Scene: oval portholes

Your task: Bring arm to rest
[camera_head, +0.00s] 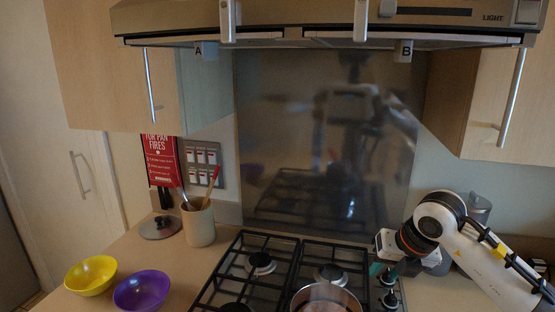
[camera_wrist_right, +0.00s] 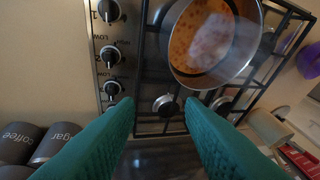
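My right arm comes in from the right in the head view. Its white wrist ends in the right gripper (camera_head: 382,272), low over the right side of the gas hob (camera_head: 295,250). In the right wrist view the two teal fingers of this gripper (camera_wrist_right: 158,108) stand well apart with nothing between them. Burners and control knobs show beyond the fingers. My left arm and gripper are not in view.
A pan (camera_head: 326,300) with orange-brown food (camera_wrist_right: 203,42) stands on the front of the hob. A yellow bowl (camera_head: 91,276), a purple bowl (camera_head: 142,291) and a utensil pot (camera_head: 199,224) stand left. Dark canisters (camera_wrist_right: 62,143) stand right of the hob. The extractor hood (camera_head: 320,20) hangs above.

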